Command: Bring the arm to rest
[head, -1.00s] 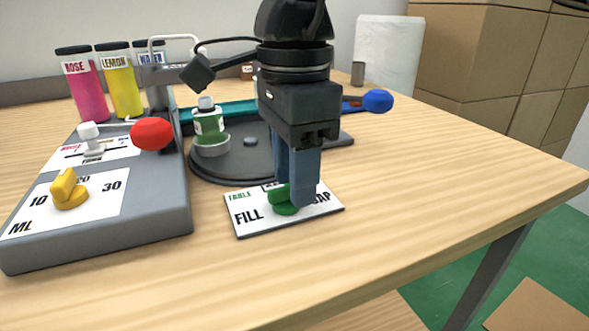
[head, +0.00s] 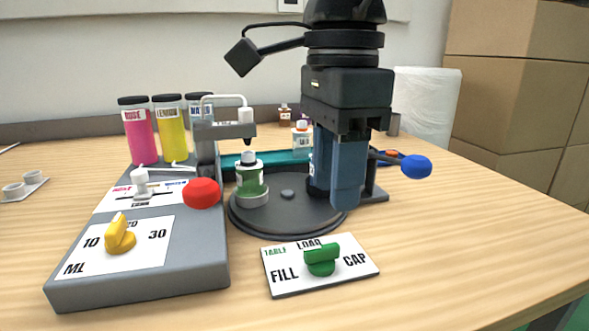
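My gripper (head: 335,195) hangs fingers-down in the head view, above and behind the green knob, in front of the right part of the dark turntable. The two blue fingers overlap from this angle, so the gap between them is hard to judge. I see nothing held below the tips. The green knob (head: 321,257) stands clear of the fingers on its white plate (head: 292,283) marked FILL, LOAD and CAP. The round turntable (head: 290,212) carries a green-labelled bottle (head: 251,178) on its left side. My fingers hide part of the turntable.
A grey dispenser (head: 150,289) with a yellow dial (head: 119,236) and red button (head: 202,193) stands at left. Pink and yellow cylinders (head: 171,133) are behind it. A blue ball-ended lever (head: 416,166) is right of my fingers. The table's right front is clear (head: 470,240).

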